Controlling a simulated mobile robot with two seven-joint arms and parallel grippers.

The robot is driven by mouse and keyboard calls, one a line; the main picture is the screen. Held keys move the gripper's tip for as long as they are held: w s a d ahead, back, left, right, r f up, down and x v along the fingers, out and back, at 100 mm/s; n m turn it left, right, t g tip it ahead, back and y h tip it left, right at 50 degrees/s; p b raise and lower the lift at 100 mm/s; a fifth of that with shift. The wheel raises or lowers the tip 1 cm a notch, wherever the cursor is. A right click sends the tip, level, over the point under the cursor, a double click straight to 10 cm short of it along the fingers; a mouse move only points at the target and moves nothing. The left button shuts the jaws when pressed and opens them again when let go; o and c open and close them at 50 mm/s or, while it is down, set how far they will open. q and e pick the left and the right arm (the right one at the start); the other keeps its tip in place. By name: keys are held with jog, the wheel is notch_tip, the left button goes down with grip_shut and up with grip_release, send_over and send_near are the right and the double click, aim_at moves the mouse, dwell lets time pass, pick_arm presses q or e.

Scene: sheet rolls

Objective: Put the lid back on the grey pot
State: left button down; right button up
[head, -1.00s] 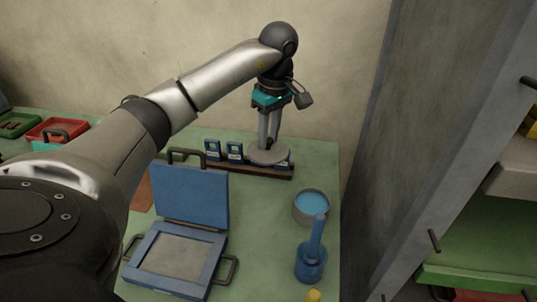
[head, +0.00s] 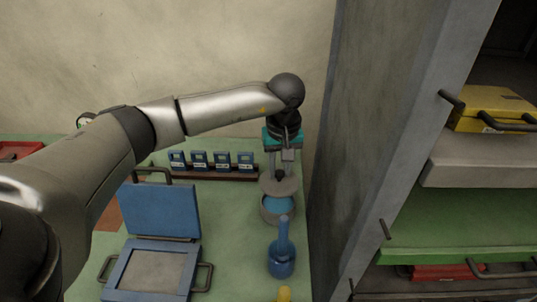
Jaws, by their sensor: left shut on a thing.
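The grey pot (head: 278,219) stands on the green table near its right edge, with blue contents showing in its open front part. The round grey lid (head: 281,187) hangs from my left gripper (head: 280,174), which is shut on the lid's knob. The lid overlaps the far part of the pot's opening in the head view and is set back from its centre. I cannot tell how high the lid is above the rim. My right gripper is not in view.
A rack with several blue cards (head: 222,161) lies to the left. An open blue case (head: 160,209) sits at front left. A grey cabinet wall (head: 345,140) rises close on the right.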

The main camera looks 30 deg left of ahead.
aim_at(280, 180)
pick_arm(q)
jog(key=shift+f+b, duration=2.25)
jog(key=shift+f, duration=0.9)
jog(key=shift+f+b, duration=0.15)
jog(key=shift+b, duration=0.15)
jog(key=shift+c, duration=0.4)
grip_release()
dwell(0.3)
jog(key=shift+r+p, duration=2.5)
jog(key=shift+r, duration=1.05)
